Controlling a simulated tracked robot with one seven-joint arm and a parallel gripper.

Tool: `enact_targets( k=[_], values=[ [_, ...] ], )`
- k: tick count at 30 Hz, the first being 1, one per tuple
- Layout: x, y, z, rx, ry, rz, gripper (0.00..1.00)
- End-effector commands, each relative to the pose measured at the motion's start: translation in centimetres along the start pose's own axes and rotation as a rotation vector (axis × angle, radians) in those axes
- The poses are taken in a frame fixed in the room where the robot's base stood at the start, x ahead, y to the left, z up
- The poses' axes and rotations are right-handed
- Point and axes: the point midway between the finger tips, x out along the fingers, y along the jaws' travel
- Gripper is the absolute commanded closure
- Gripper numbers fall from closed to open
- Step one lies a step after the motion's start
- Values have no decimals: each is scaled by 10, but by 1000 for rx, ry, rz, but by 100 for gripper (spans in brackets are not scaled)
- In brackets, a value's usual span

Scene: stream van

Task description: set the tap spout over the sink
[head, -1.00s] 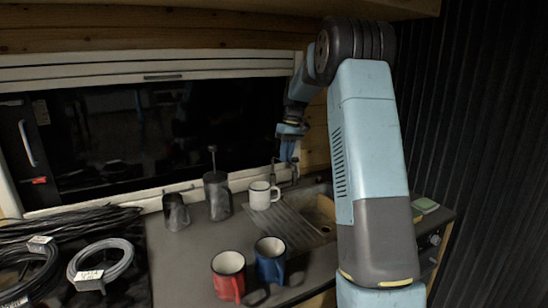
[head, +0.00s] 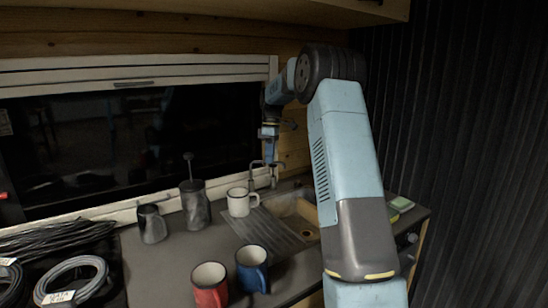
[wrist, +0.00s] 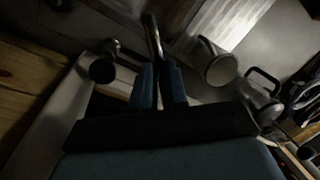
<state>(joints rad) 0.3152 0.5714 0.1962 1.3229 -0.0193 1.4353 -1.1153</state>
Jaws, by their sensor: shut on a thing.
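The tap spout (head: 257,163) is a thin metal tube at the back of the counter. In the head view it reaches left from my gripper (head: 271,162) and bends down behind the white mug, off the basin's left side. In the wrist view the spout (wrist: 152,38) runs away from between my two blue fingers (wrist: 160,82), which are shut on it. The sink basin (head: 306,210) lies to the right of the mug, partly hidden by my arm. The tap's base is hard to make out.
The white mug (head: 239,203) stands close to the spout, by the ribbed drainboard (head: 265,232). A dark press (head: 194,204) and a dark cup (head: 151,224) stand left. Red (head: 209,286) and blue (head: 251,268) mugs are in front. The window wall is close behind.

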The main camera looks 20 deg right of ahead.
Motion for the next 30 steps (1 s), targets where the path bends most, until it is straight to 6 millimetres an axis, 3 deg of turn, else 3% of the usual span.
enact_targets(
  k=[13,14,21,30],
  values=[
    [-2,0,-5,-19,-2,9,100],
    [-2,0,-5,-19,-2,9,86],
    [-1,0,-6,-18,-3,6,63],
    [-2,-1,-6,-18,-3,4,61]
  ],
)
